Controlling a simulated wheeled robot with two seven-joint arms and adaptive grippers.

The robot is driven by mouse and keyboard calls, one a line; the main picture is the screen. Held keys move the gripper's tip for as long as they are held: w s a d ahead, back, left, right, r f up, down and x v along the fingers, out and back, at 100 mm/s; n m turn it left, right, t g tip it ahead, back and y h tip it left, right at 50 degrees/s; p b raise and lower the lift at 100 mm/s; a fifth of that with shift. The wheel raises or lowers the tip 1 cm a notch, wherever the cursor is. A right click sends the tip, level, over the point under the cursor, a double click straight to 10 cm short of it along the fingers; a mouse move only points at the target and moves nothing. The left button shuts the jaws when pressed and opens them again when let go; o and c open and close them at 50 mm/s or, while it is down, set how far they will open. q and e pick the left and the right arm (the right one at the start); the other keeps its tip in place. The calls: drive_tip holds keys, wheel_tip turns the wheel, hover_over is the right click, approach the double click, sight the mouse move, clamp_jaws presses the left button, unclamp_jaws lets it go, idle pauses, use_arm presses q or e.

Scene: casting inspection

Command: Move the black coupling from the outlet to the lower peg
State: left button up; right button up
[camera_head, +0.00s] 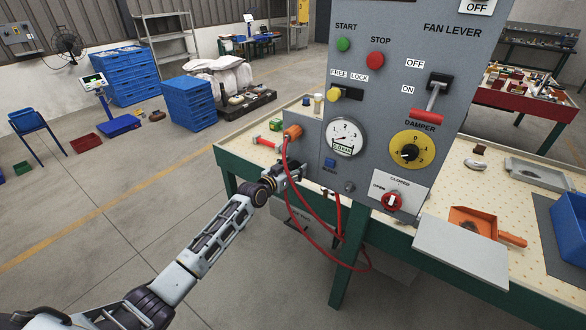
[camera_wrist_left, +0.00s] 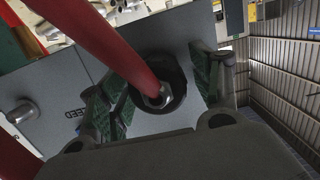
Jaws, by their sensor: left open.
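The black coupling (camera_wrist_left: 178,78) sits at the grey panel in the left wrist view, with a red hose (camera_wrist_left: 105,40) running from its metal nut. My left gripper (camera_head: 294,172) is open at the left edge of the panel in the head view. Its green-padded fingers stand on either side of the coupling in the wrist view; I cannot tell whether they touch it. The gripper mostly hides the coupling in the head view, and the outlet behind it is hidden. A short metal peg (camera_head: 349,187) shows low on the panel; a metal peg (camera_wrist_left: 22,110) also shows in the wrist view.
An orange fitting (camera_head: 293,132) is at the panel's left edge above my gripper. The red hose hangs in loops below the bench.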

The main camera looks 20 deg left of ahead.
use_arm(q)
drive_tip(key=shift+s, duration=0.15)
drive_tip(key=v, duration=1.1)
drive_tip(key=shift+s+a, duration=0.15)
drive_tip(key=shift+s, duration=0.2)
idle(0.4)
drive_tip(key=shift+r, duration=0.15)
idle(0.5)
